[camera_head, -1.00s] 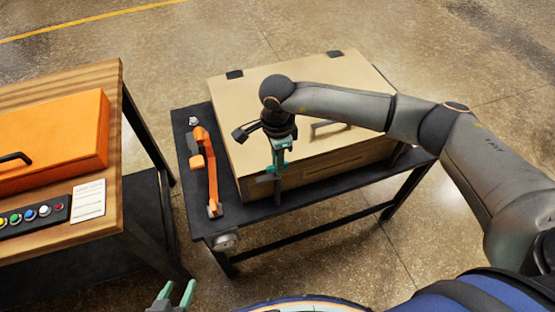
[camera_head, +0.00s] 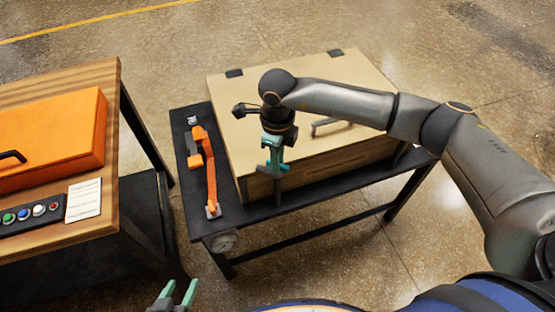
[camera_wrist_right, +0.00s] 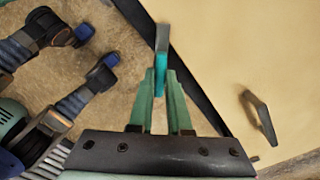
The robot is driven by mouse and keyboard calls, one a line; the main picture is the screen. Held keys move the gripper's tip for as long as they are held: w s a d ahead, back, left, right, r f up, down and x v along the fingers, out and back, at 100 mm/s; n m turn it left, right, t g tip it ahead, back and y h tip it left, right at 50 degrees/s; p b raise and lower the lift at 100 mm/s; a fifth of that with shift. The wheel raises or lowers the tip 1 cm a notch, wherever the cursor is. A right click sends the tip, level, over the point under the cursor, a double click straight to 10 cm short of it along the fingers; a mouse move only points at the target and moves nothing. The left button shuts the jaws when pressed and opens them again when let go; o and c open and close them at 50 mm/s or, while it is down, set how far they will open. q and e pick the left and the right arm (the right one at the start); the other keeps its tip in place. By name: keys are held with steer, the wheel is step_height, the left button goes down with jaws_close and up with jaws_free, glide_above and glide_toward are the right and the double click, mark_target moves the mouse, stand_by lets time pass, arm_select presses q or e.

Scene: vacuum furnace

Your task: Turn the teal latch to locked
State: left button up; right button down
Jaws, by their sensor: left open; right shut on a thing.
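The teal latch (camera_wrist_right: 160,64) shows in the right wrist view as a narrow teal and grey piece between my fingertips. My right gripper (camera_wrist_right: 160,92) is shut on it. In the head view my right gripper (camera_head: 274,170) points down at the front edge of the tan box (camera_head: 345,85), near its left corner. The latch is mostly hidden there by the fingers, so I cannot read its exact angle. My left gripper (camera_head: 178,292) is open and empty at the bottom edge of the head view, away from the box.
The tan box has a grey handle (camera_head: 330,127) on its lid and stands on a dark table (camera_head: 235,222). An orange handled piece (camera_head: 207,170) lies left of the box. A wooden bench (camera_head: 125,200) with an orange case (camera_head: 60,140) and a button strip stands further left.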

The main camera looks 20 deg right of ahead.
steer(key=m, duration=0.4)
steer(key=shift+m, duration=0.3)
steer(key=m, duration=0.4)
steer(key=shift+m, duration=0.3)
steer(key=c, duration=0.9)
jaws_free()
steer(key=shift+o, duration=0.2)
step_height(320, 180, up, 13)
steer(key=shift+f, duration=0.2)
